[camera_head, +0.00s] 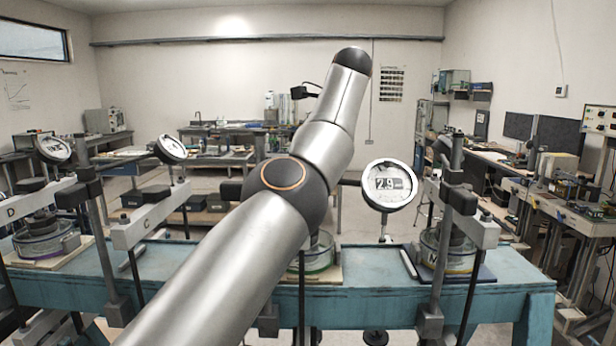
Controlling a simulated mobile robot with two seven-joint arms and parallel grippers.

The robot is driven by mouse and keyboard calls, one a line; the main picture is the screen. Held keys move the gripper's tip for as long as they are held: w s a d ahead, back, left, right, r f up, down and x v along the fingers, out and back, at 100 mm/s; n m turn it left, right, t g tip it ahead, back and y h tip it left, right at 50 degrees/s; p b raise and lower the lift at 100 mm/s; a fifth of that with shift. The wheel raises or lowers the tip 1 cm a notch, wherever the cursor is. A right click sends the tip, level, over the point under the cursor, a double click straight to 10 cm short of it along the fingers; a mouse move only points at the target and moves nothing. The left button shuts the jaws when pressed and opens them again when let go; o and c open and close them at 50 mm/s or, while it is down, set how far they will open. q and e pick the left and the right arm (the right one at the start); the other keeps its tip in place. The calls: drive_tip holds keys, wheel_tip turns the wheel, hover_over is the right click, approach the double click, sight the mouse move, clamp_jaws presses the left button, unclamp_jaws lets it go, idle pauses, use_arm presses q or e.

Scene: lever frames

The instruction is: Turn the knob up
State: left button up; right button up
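Several lever frames stand on a teal bench (375,306). The left ones carry the letters D (38,203) and C (146,217); one at the middle is mostly hidden behind my arm, and another (462,211) stands at the right. A round dial (389,185) at the middle right shows a number that looks like 2.9. Black knob-like parts sit on the frames, such as one (459,199) at the right; I cannot tell which is the task's knob. My silver arm rises from the lower left across the middle. Neither gripper can be made out.
Two more dials (53,149) (171,149) stand at the left. Clear glass pots sit under the levers, one (447,251) at the right. A side bench (560,215) with equipment runs along the right. Open floor lies behind the teal bench.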

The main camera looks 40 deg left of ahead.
idle(0.6)
use_arm(q)
drive_tip(key=o, duration=1.4)
drive_tip(key=shift+c, duration=0.2)
drive_tip(key=shift+a, duration=0.1)
